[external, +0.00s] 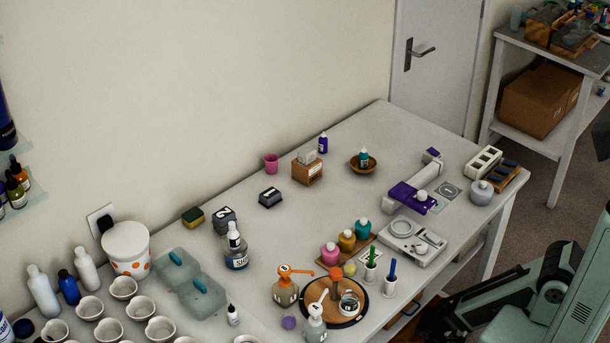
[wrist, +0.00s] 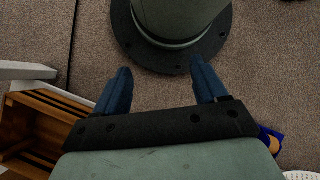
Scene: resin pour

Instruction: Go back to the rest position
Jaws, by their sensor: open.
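In the wrist view my gripper (wrist: 162,90) has its two blue fingers spread apart with nothing between them. It is open and empty, over the carpeted floor and pointing toward my own round base. In the external view my arm is folded at the lower right, beside the table's front edge. The gripper's fingers cannot be made out clearly there. The white table (external: 300,225) stands clear of the arm, with the resin tools on it.
Several white cups (external: 110,330) stand at the left. A scale (external: 413,240) sits at the right. In the wrist view a wooden drawer (wrist: 40,125) stands out at the left.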

